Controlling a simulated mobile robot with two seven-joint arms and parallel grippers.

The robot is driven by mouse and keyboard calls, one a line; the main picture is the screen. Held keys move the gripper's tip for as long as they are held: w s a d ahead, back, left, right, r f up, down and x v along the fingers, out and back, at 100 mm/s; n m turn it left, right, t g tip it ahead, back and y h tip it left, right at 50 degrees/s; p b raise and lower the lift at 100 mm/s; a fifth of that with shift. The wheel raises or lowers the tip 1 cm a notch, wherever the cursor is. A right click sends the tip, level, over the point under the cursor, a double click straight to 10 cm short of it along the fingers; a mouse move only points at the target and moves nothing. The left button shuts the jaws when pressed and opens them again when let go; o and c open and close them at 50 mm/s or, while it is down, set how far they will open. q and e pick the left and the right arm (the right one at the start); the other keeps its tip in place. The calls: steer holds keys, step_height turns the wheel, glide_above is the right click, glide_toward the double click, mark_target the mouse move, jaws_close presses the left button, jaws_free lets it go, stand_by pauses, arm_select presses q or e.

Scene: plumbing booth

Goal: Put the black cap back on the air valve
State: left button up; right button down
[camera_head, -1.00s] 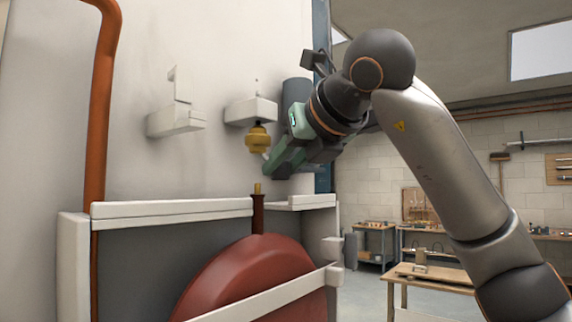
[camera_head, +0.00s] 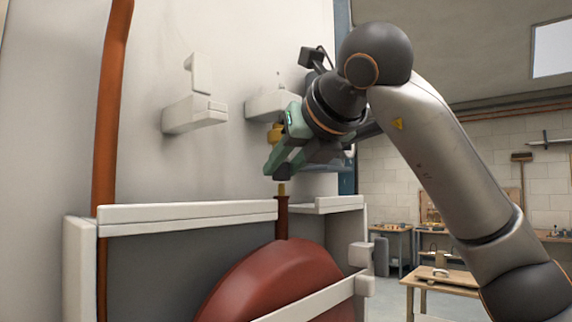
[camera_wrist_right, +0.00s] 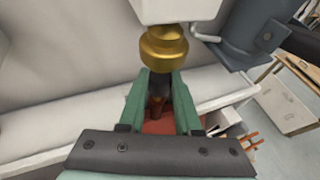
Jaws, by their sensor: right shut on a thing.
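The air valve is a thin brass stem (camera_head: 282,189) on a dark red-brown neck (camera_head: 282,215) at the top of the red tank (camera_head: 275,275). My right gripper (camera_head: 273,172) has its green fingers pointing down-left just above the stem. It is shut on the small black cap (camera_head: 283,178), which sits in line with the stem; whether they touch, I cannot tell. In the right wrist view, the dark cap (camera_wrist_right: 158,86) shows between the fingertips (camera_wrist_right: 159,80), with the red-brown neck below it. My left gripper is not in view.
A brass fitting (camera_wrist_right: 165,47) hangs under a white bracket (camera_head: 268,104), close to the fingers. A white ledge (camera_head: 190,215) runs in front of the wall. An orange pipe (camera_head: 112,120) stands at left. A workshop with tables (camera_head: 440,278) lies at right.

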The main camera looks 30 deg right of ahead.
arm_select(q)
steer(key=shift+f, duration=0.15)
arm_select(e)
steer(key=shift+f, duration=0.15)
arm_select(q)
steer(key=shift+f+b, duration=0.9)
steer(key=shift+b, duration=0.15)
arm_select(e)
steer(key=shift+f, duration=1.05)
steer(key=c, duration=0.5)
jaws_free()
steer(key=shift+s+r, duration=0.1)
steer(key=shift+s, duration=0.05)
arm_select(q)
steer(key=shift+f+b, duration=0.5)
arm_select(e)
steer(key=v, duration=1.2)
steer(key=shift+s, duration=0.2)
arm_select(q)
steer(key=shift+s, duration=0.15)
